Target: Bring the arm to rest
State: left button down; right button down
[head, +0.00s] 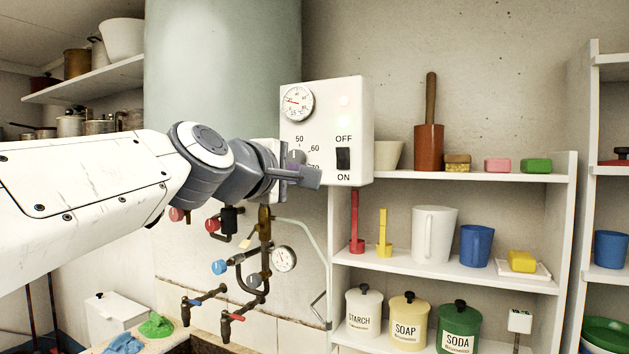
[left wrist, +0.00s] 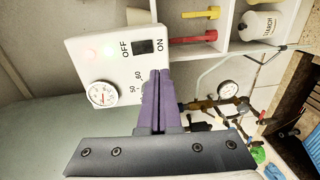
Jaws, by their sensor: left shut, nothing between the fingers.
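My left arm comes in from the left in the head view. Its gripper (head: 308,177) is in front of the lower left of a white control box (head: 357,120). In the left wrist view the gripper's purple fingers (left wrist: 157,76) are together with nothing between them, and they overlap the box (left wrist: 84,75) near its numbered dial. I cannot tell whether they touch it. The dial's knob (head: 295,157) is partly hidden by the gripper. A black rocker switch (head: 343,158) sits between OFF and ON. My right gripper is out of view.
A round gauge (head: 297,103) is on the box. Pipes with valves and a second gauge (head: 284,259) are below. Shelves (head: 500,279) on the right hold cups, brushes, soaps and labelled canisters. A large pale tank (head: 222,60) stands behind the arm.

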pick_arm(q)
jog(key=shift+d, duration=0.1)
dwell(0.3)
jog(key=s+d+f+m+g, duration=0.3)
jog(key=s+f+m, duration=0.1)
jog(key=f, duration=0.5)
jog(key=s+d+f+m+g, duration=0.3)
jog(key=s+f+m+g, duration=0.1)
jog(key=f, duration=0.6)
jog(key=s+d+f+m+g, duration=0.3)
jog(key=s+f+m, duration=0.1)
jog(key=f, duration=0.5)
jog(key=s+a+f+m+g+y, duration=0.2)
jog(key=s+a+f+m+g, duration=0.1)
jog(key=s+f, duration=0.5)
jog(key=s+a+f+m+g+y, duration=0.2)
jog(key=s+a+f+m+y, duration=0.1)
jog(key=s+f+m, duration=0.3)
jog(key=s+a+f, duration=0.1)
jog(key=s+f, duration=0.1)
jog(key=s, duration=0.1)
jog(key=shift+g, duration=0.4)
jog(key=shift+a, duration=0.1)
